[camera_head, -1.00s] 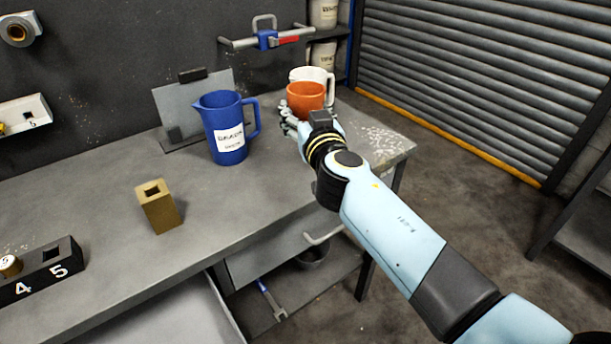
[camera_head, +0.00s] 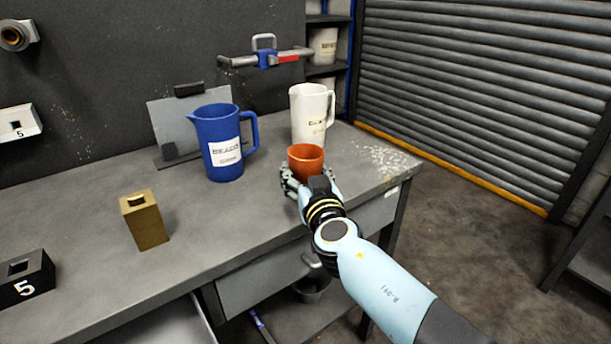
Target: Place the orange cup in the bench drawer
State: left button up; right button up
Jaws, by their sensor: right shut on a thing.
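The orange cup (camera_head: 306,157) is upright at the front part of the grey bench (camera_head: 205,225), in front of the white pitcher. My right gripper (camera_head: 298,185) is shut on the orange cup from the near side; my wrist hides the cup's lower part. I cannot tell whether the cup touches the bench top. Below the bench top, a drawer front (camera_head: 262,283) with a handle shows, partly hidden by my right arm. At the lower left, a grey open drawer or tray (camera_head: 172,328) sticks out from under the bench. My left gripper is not in view.
A blue pitcher (camera_head: 218,140) stands left of the cup and a white pitcher (camera_head: 309,115) behind it. A brass block (camera_head: 144,220) and a black block marked 5 (camera_head: 27,280) stand further left. A clamp (camera_head: 266,56) is at the back wall.

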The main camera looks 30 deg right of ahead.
jog(key=shift+f, duration=0.2)
jog(key=o, duration=1.5)
jog(key=shift+c, duration=0.2)
